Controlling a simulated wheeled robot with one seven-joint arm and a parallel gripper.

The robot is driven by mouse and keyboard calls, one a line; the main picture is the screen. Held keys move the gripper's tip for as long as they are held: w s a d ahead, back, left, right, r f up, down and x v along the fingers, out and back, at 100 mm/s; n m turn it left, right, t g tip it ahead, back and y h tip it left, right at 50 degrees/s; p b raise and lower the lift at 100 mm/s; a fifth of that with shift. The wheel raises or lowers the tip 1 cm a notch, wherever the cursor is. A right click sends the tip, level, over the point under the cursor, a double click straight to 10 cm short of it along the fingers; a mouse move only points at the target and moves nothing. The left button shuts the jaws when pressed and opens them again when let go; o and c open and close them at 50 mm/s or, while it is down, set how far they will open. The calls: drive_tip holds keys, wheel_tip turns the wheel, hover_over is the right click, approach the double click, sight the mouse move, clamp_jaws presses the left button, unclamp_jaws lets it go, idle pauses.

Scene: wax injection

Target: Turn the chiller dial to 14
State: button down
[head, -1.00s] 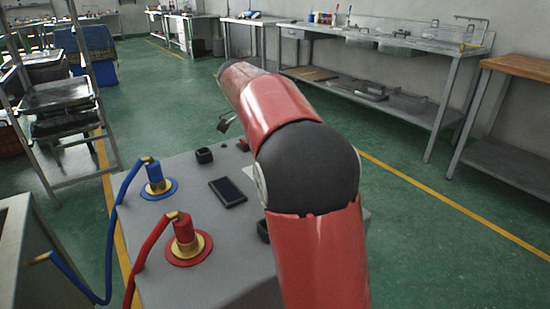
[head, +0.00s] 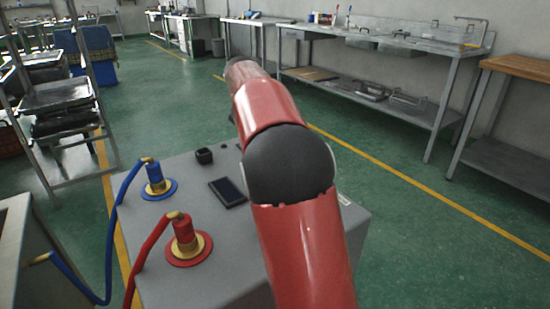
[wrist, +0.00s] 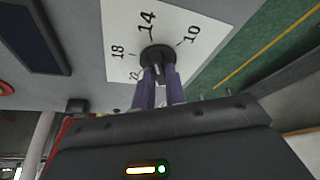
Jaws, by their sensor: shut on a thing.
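The chiller dial (wrist: 157,56) is a black round knob on a white scale plate (wrist: 120,22) with the numbers 10, 14, 18 and one partly hidden that looks like 22. My gripper (wrist: 160,76) is shut on the dial, its two purple fingers on either side of the knob's grip. The 14 stands just beyond the dial, a little left of it in the wrist view. I cannot make out a pointer mark. In the head view the chiller (head: 218,270) is a grey box; my red arm hides the dial and the gripper there.
The chiller top carries a blue hose fitting (head: 156,180), a red hose fitting (head: 184,235), a dark display (head: 228,192) and a small black part (head: 204,155). A rack (head: 60,110) stands at the left, steel benches (head: 400,45) at the right. The green floor between is clear.

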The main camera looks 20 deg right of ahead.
drive_tip(key=c, duration=1.4)
unclamp_jaws()
drive_tip(key=shift+c, duration=0.2)
drive_tip(key=v, duration=0.6)
drive_tip(key=shift+w+d, duration=0.1)
drive_tip(key=shift+w+a+r, duration=0.15)
drive_tip(key=shift+a+r, duration=0.15)
drive_tip(key=shift+r, duration=0.35)
